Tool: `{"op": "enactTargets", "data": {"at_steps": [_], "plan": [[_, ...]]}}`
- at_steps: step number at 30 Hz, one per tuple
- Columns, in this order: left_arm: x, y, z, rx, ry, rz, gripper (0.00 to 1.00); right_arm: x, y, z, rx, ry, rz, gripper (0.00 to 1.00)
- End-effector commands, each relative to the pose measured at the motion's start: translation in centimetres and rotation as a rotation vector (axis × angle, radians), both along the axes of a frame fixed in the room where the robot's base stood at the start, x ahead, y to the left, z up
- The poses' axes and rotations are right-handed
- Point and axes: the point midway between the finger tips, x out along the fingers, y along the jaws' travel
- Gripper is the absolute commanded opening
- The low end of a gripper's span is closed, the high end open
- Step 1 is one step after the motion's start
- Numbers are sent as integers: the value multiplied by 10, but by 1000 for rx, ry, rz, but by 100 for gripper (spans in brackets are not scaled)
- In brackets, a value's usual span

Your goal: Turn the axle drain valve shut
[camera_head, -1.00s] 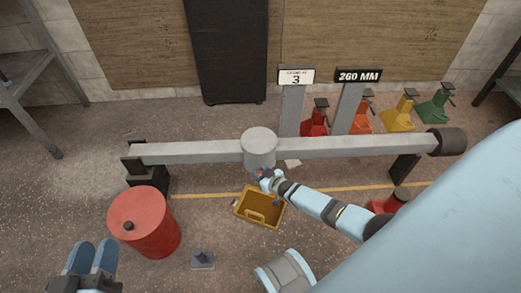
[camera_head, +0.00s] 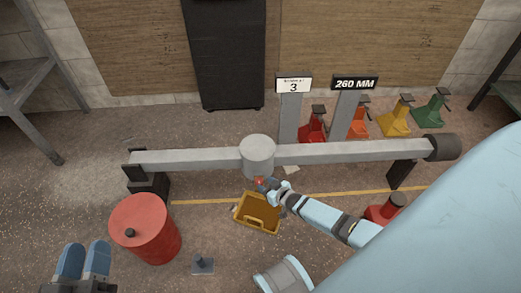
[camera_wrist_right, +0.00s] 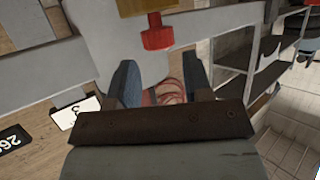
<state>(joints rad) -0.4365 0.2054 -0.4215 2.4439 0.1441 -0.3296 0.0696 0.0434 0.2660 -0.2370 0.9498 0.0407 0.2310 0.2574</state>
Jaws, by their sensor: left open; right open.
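The grey axle (camera_head: 350,152) is a long beam with a round housing (camera_head: 257,155) at its middle. The drain valve's small red handle (camera_head: 259,181) shows under the housing. My right gripper (camera_head: 268,186) is beside the handle, below the housing. In the wrist view its fingers (camera_wrist_right: 158,75) are apart with nothing between them, and the handle lies beyond the tips. My left gripper (camera_head: 84,260) is open and empty at the lower left, far from the axle.
A yellow tray (camera_head: 256,226) sits on the floor below the housing. A red drum (camera_head: 145,228) stands left of it. Coloured jack stands (camera_head: 395,118) and sign posts (camera_head: 345,110) stand behind the axle.

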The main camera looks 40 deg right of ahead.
Motion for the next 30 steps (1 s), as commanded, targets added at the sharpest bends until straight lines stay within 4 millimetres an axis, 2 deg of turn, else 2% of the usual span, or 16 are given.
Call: {"op": "enactTargets", "data": {"at_steps": [1, 6, 8, 12, 17, 30], "plan": [[-1, 1, 15, -11, -21, 8, 40, -14, -2, 11, 0, 2, 0, 46], [-3, 3, 37, -45, -91, 29, 40, -48, -6, 24, -1, 2, 0, 46], [-4, 4, 43, -53, -111, 35, 40, -57, -7, 28, -1, 1, -1, 46], [-3, 6, 38, -36, -92, 47, 40, -73, -8, 33, -1, 0, -1, 46], [-2, 8, 34, -26, -82, 53, 40, -80, -9, 35, -1, -1, 0, 46], [-3, 8, 33, -25, -80, 52, 40, -80, -9, 34, -1, -1, 0, 46]]}}
